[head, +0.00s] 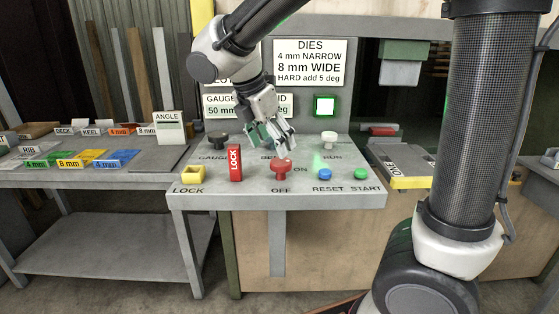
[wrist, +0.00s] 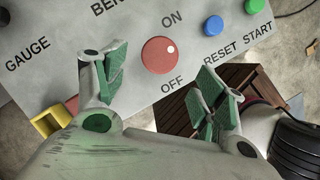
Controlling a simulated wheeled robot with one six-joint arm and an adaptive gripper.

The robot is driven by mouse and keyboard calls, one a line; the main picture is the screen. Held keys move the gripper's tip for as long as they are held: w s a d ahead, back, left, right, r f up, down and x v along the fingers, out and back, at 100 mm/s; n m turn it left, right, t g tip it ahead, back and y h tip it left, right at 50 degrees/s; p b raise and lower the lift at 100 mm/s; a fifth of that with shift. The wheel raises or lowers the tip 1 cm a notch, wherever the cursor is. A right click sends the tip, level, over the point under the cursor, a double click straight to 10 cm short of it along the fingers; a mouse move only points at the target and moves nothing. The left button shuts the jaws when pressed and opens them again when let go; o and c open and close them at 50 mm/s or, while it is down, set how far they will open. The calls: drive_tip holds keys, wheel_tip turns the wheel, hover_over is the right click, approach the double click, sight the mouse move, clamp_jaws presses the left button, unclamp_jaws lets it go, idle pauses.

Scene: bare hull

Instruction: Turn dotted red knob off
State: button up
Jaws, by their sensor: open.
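The red knob (head: 280,171) stands near the front of the grey console, between the ON and OFF labels. In the wrist view the red knob (wrist: 156,58) is round, with a white dot near its upper right edge. The dot lies to the right of the direction of the ON label (wrist: 172,18). My gripper (head: 272,136) is open and empty, just behind and above the knob in the head view. In the wrist view my gripper (wrist: 160,88) has its green-padded fingers spread, one on each side below the knob. I see no contact with the knob.
The red LOCK block (head: 235,163) and yellow holder (head: 193,175) stand left of the knob. A blue button (head: 325,174) and green button (head: 361,174) lie right.

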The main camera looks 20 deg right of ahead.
sight(280, 161)
drive_tip(key=x, duration=0.7)
drive_tip(key=shift+r, duration=0.1)
drive_tip(key=c, duration=1)
